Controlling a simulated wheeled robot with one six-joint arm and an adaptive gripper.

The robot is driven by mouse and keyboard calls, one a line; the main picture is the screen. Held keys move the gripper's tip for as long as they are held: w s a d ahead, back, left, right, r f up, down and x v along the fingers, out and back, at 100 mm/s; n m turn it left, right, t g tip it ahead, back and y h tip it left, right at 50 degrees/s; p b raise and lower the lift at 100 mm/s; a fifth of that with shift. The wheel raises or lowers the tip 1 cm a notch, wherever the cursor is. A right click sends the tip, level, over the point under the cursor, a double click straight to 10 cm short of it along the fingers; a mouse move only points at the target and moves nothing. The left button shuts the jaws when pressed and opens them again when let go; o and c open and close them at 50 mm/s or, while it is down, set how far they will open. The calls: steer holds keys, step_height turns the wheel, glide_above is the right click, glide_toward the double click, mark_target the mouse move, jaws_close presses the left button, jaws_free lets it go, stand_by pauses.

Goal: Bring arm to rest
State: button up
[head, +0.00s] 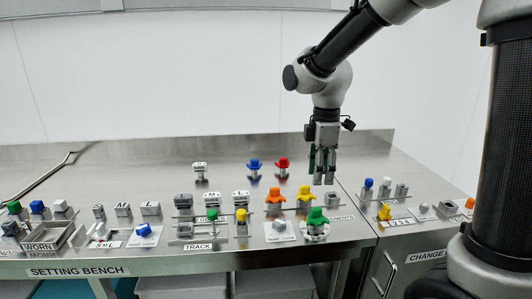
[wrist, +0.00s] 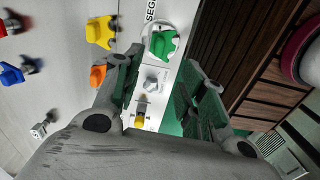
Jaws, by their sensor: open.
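My gripper (head: 324,180) hangs from my arm above the right part of the steel setting bench (head: 100,268), fingers pointing down. Its two fingers are apart and nothing is between them. In the wrist view my gripper (wrist: 165,85) shows open, with green finger pads, and the green knob (wrist: 163,43) appears beyond the fingertips. In the head view the green knob (head: 317,217) sits on a round base at the bench front, below and slightly left of my gripper. My gripper is apart from every part on the bench.
Orange (head: 274,196) and yellow (head: 304,194) knobs stand left of my gripper. Blue (head: 254,166) and red (head: 282,165) knobs stand farther back. Several labelled blocks line the left side. A second counter (head: 405,258) with small parts adjoins on the right. The bench's back strip is mostly clear.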

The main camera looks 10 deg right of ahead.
steer(key=s+d+r+m+t, duration=0.2)
steer(key=s+d+r+m, duration=0.1)
steer(key=s+d+m, duration=0.4)
steer(key=s+d+r+m+t, duration=0.2)
steer(key=s+d+r+m, duration=0.1)
steer(key=s+d+m, duration=0.5)
steer(key=s+m, duration=0.2)
steer(key=s, duration=0.2)
steer(key=shift+r, duration=0.4)
